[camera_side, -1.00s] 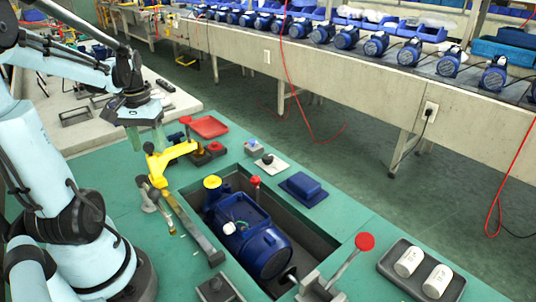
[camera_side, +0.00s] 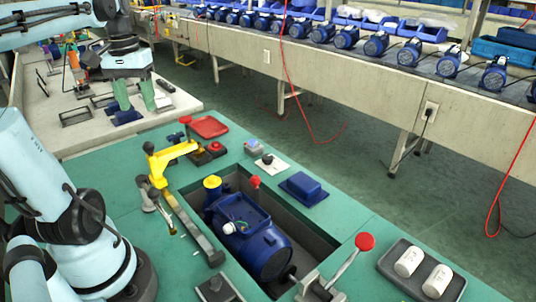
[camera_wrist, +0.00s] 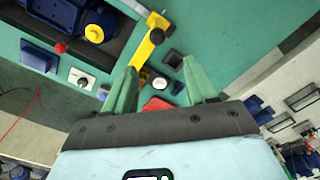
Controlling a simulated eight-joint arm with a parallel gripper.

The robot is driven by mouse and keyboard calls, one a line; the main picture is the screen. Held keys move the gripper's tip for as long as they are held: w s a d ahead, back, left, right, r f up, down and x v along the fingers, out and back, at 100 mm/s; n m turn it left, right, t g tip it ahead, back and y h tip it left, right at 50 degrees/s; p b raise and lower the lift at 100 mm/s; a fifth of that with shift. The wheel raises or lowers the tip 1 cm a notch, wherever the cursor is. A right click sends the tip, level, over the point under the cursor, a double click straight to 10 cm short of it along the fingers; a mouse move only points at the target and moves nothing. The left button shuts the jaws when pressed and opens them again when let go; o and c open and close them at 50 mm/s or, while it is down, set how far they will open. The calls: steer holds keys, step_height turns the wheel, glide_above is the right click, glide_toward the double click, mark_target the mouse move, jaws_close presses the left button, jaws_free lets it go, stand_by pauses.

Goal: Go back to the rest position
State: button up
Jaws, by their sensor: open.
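My gripper (camera_side: 135,97) is open and empty, raised over the pale side table at the left in the side view. Its two green fingers stand apart in the wrist view (camera_wrist: 161,92), with the green bench below them. The blue pump (camera_side: 250,240) lies in the recess of the green bench, in front of and to the right of my gripper. A yellow clamp arm (camera_side: 170,157) stands at the recess's far left end, and it also shows between the fingers in the wrist view (camera_wrist: 146,45).
A red tray (camera_side: 209,127), a control knob (camera_side: 267,161) and a blue box (camera_side: 304,187) sit along the bench's far edge. A grey tray (camera_side: 395,285) holds two white cylinders. Red-knobbed levers (camera_side: 364,242) stick up by the recess. Several blue pumps line the back conveyor.

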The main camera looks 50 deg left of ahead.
steer(key=shift+r, duration=0.4)
steer(key=w+d+f+m+t, duration=0.2)
steer(key=w+d+f+m, duration=0.1)
steer(key=d, duration=0.5)
steer(key=w+d+f+m+t, duration=0.2)
steer(key=w+d+f+m, duration=0.1)
steer(key=d, duration=0.5)
steer(key=w+d+f+m+t, duration=0.3)
steer(key=w+d, duration=0.1)
steer(key=d, duration=0.4)
steer(key=shift+d+f, duration=0.15)
